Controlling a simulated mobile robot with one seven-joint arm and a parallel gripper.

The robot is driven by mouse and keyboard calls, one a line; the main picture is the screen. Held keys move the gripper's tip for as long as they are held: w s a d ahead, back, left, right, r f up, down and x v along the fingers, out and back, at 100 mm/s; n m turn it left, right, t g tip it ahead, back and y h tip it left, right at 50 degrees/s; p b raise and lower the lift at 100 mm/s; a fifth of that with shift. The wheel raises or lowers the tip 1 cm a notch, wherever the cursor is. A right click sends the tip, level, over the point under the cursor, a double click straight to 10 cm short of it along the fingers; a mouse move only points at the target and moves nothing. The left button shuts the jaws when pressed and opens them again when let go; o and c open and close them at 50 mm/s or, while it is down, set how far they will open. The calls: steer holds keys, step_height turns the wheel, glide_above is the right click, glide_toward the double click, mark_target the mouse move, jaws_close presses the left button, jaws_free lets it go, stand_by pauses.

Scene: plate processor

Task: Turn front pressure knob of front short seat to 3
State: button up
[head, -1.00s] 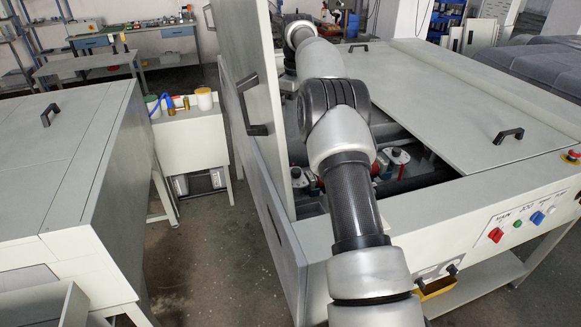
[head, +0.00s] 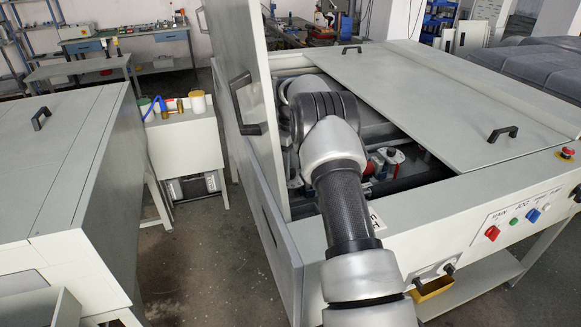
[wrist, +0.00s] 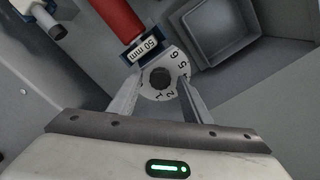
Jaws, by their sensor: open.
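In the wrist view a dark round knob (wrist: 160,77) sits at the middle of a white dial plate (wrist: 150,94) with black numbers. The 1, 2, 5 and 6 can be read; the other numbers are hidden or unclear. My gripper (wrist: 158,80) is open, with one finger on each side of the knob. I cannot tell whether the fingers touch it or where the knob points. A red cylinder (wrist: 118,17) with a "50 mm" label (wrist: 148,48) lies just above the dial. In the head view my arm reaches into the machine's opening and hides my gripper and the knob.
In the head view a raised panel (head: 239,75) stands left of my arm, and a flat cover (head: 450,95) lies to the right. Another red-and-grey fitting (head: 385,160) shows inside the opening. In the wrist view a grey square tray (wrist: 225,58) lies upper right.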

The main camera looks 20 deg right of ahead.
steer(key=c, duration=1)
steer(key=shift+c, duration=0.2)
steer(key=shift+m, duration=0.4)
steer(key=m, duration=0.3)
steer(key=shift+m, duration=0.4)
steer(key=m+p, duration=0.1)
steer(key=m, duration=0.8)
steer(key=shift+m, duration=0.4)
steer(key=shift+d+m, duration=0.1)
steer(key=shift+m, duration=2.2)
